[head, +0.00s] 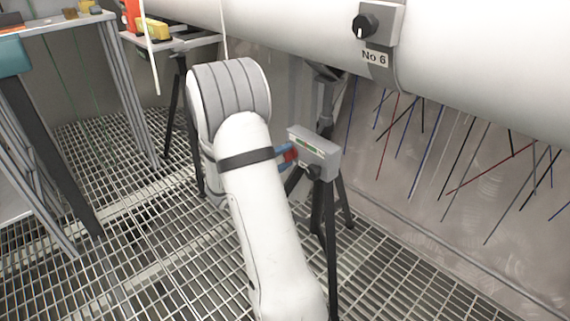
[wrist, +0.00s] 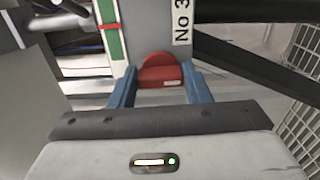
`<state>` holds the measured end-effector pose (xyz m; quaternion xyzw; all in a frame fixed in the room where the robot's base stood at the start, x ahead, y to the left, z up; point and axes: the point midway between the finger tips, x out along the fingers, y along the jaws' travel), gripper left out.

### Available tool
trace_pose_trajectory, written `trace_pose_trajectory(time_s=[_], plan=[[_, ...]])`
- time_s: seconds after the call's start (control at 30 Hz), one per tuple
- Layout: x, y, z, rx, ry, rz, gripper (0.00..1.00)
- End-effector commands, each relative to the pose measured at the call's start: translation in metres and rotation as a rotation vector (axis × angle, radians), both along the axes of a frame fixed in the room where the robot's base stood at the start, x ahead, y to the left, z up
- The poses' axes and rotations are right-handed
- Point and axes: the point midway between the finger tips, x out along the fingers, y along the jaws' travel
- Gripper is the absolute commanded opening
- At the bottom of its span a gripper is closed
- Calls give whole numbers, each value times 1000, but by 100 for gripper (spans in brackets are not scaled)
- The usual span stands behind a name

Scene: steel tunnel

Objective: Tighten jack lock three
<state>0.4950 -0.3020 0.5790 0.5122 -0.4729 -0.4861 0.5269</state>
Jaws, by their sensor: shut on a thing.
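The red lock knob (wrist: 160,72) sits on the grey face of a jack head in the wrist view, beside a label reading "No 3" (wrist: 182,22). My gripper (wrist: 160,88) has its two blue fingers on either side of the knob and is shut on it. A green and white strip (wrist: 111,30) runs along the jack face left of the knob. In the head view the grey jack head (head: 316,150) stands on dark legs, and a bit of the red knob (head: 290,155) shows at its left, partly hidden by my arm.
A large white pipe (head: 470,60) crosses the upper right, with a black knob (head: 364,26) on a box labelled "No 6". A bench (head: 60,24) stands at the upper left. Thin coloured rods stick out of the right wall. The floor is open grating (head: 130,250).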

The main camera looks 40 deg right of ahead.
Motion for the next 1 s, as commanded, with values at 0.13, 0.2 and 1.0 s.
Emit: trace_pose_trajectory(time_s=[0.13,0.2,1.0], plan=[[0,1,-3,6,-20,2,21],[0,1,-3,6,-24,2,21],[0,0,-1,4,-28,-1,65]])
